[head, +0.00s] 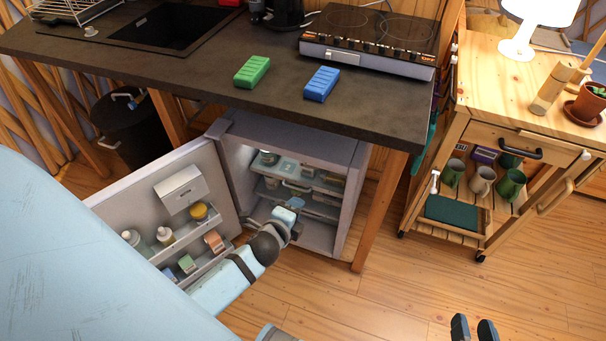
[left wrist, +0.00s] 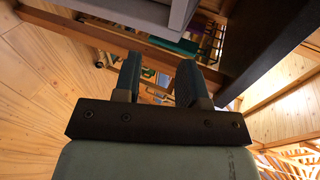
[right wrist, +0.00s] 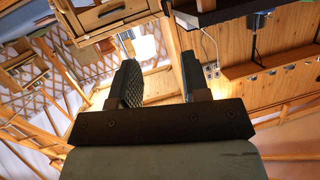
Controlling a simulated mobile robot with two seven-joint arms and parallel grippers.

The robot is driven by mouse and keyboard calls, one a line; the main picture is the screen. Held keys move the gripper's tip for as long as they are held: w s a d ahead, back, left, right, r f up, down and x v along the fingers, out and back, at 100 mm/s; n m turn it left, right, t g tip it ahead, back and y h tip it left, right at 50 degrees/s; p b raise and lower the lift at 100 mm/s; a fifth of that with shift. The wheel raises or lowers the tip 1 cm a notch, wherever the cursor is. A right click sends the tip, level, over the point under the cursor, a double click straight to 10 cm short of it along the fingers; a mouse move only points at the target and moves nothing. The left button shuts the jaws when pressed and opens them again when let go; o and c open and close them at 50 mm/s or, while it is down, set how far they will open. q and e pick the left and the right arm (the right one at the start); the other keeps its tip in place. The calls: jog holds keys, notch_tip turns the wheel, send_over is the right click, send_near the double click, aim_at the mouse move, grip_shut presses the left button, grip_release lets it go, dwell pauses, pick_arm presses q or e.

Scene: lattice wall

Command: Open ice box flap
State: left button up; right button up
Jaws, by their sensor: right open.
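The small fridge (head: 350,185) under the counter stands open, its door (head: 120,205) swung out to the left. Inside, near the top, is a pale panel with a light bar handle (head: 297,187); this looks like the ice box flap, but its exact position is too small to tell. My left gripper (head: 296,212) is at the fridge opening, below that handle and apart from it as far as I can tell. Its fingers (left wrist: 158,82) are spread with nothing between them. My right gripper (head: 473,328) is open and empty over the floor, away from the fridge; its fingers also show in the right wrist view (right wrist: 160,80).
The fridge door carries a white box (head: 181,188) and shelves of jars and cartons. The counter (head: 230,85) overhangs the fridge, with a green block (head: 252,71) and a blue block (head: 321,83) on top. A wooden trolley (head: 510,95) stands right; the floor before it is clear.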

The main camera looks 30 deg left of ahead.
pick_arm(q)
jog(key=w+a+f+m+t+y+b, duration=0.2)
jog(key=w+a+f+m+y+b, duration=0.15)
jog(key=w+f+m+b, duration=0.5)
jog(key=w+a+f+m+t+y+b, duration=0.15)
jog(key=w+a+f+m+b, duration=0.35)
jog(key=b, duration=0.6)
jog(key=r+b+x, duration=0.1)
jog(key=b+x, duration=0.2)
jog(key=x, duration=1)
jog(key=shift+s+a+r+m+y, duration=0.2)
jog(key=shift+a+m+y, duration=0.05)
jog(key=shift+m+y, duration=0.1)
pick_arm(e)
jog(key=a+f+n+t+y, duration=0.1)
jog(key=a+f+y, duration=0.2)
jog(key=f, duration=0.7)
jog(key=shift+a+f, duration=0.3)
jog(key=shift+a, duration=0.1)
pick_arm(q)
jog(key=shift+g, duration=0.25)
pick_arm(e)
jog(key=shift+w, duration=0.1)
pick_arm(q)
grip_shut()
